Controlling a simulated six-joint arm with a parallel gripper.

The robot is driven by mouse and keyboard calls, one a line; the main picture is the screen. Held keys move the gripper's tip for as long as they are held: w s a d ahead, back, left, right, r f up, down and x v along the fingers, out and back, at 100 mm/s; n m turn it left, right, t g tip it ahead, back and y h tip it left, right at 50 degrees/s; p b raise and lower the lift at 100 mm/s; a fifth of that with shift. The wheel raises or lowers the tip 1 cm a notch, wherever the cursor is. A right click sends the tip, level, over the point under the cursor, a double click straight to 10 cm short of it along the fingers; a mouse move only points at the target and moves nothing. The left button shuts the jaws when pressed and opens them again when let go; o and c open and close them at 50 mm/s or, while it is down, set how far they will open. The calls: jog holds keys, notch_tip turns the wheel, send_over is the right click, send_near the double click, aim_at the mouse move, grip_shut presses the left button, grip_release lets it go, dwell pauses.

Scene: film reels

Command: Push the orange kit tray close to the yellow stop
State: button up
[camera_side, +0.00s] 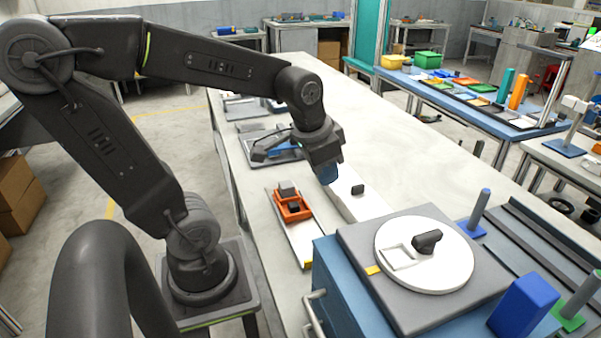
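The orange kit tray (280,211) sits on a narrow white strip (299,236) on the long bench. It holds a grey block (287,188) and a small dark block (294,207). The yellow stop (307,264) is at the strip's near end, with a stretch of bare white strip between it and the tray. My gripper (328,174) points down, to the right of the tray and higher in the picture, apart from it. Its blue tip shows as one piece, so I cannot tell whether the fingers are open or shut.
A long white block (358,208) with a black knob (357,190) lies right of the tray. A blue cabinet (345,290) with a grey top and white disc (452,262) stands at the near right. Grey trays (272,153) lie farther back. Bare bench (258,210) lies left of the strip.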

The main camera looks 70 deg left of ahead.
jog(key=a+f, duration=0.1)
jog(key=a, duration=0.2)
jog(key=w+a+f+g, duration=0.1)
jog(key=a+f, duration=0.1)
jog(key=a, duration=0.1)
jog(key=w+a+f+g, duration=0.1)
jog(key=a+f, duration=0.1)
jog(key=a, duration=0.1)
jog(key=shift+w, duration=0.2)
jog(key=shift+c, duration=0.7)
jog(key=g+h, duration=0.1)
send_over(302, 213)
notch_tip(302, 213, down, 5)
jog(key=shift+a+f, duration=0.1)
jog(key=shift+f, duration=0.05)
notch_tip(302, 213, down, 14)
jog(key=shift+r, duration=0.1)
grip_shut()
